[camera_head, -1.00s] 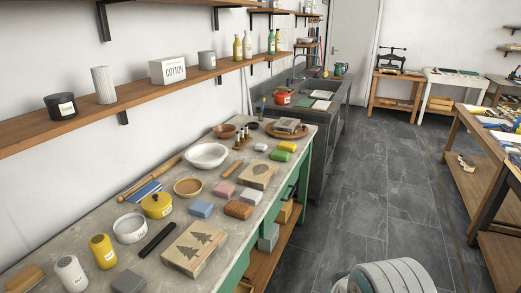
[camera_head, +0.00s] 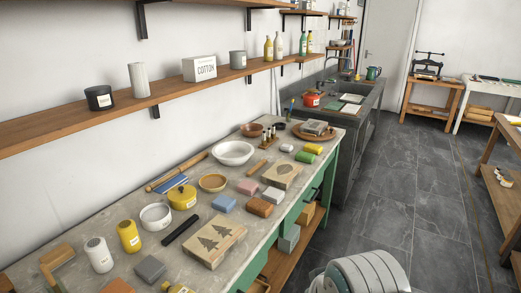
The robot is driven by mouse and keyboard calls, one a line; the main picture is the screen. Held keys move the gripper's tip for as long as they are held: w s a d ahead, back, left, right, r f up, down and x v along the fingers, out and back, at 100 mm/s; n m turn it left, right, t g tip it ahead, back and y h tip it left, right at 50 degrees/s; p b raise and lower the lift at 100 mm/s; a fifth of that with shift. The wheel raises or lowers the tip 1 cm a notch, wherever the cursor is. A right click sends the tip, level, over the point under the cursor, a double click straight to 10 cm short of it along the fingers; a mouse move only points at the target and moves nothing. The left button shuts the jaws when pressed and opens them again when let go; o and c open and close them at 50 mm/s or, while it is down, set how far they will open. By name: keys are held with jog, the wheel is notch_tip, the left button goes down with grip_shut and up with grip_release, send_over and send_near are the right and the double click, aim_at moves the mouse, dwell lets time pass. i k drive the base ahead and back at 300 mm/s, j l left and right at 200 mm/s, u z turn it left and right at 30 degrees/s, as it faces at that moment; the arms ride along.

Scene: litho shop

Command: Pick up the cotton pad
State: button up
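I cannot tell for sure which thing is the cotton pad. A white box (camera_head: 200,69) printed COTTON stands upright on the wooden wall shelf, and its inside is hidden. Two pale candidates lie on the workbench: a whitish block (camera_head: 273,195) beside a reddish-brown block (camera_head: 260,207), and a small white piece (camera_head: 286,148) near the green and yellow blocks at the back right. A pink block (camera_head: 247,187) and a light blue block (camera_head: 223,203) lie close by. My gripper is not in view.
The workbench (camera_head: 130,213) is crowded with a white bowl (camera_head: 233,152), a yellow pot (camera_head: 182,197), a tree-carved block (camera_head: 214,242) and bottles. The grey tiled floor (camera_head: 400,190) to the right is clear.

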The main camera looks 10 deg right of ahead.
aim_at(288, 148)
jog(key=i+l+u, duration=0.6)
jog(key=l+u, duration=0.15)
jog(key=l, duration=0.2)
jog(key=i+l, duration=0.15)
jog(key=l, duration=0.2)
jog(key=i+l+u, duration=0.1)
jog(key=l, duration=0.3)
jog(key=i+l+u, duration=0.1)
jog(key=l, duration=0.3)
jog(key=i+l, duration=0.2)
jog(key=l, duration=0.2)
jog(key=i+l+u, duration=0.1)
jog(key=l, duration=0.25)
jog(key=i+l, duration=0.1)
jog(key=l, duration=0.3)
jog(key=i+l, duration=0.1)
jog(key=l, duration=0.25)
jog(key=i+l, duration=0.1)
jog(key=l, duration=0.3)
jog(key=i+l, duration=0.1)
jog(key=l, duration=0.3)
jog(key=i+l, duration=0.15)
jog(key=l, duration=0.2)
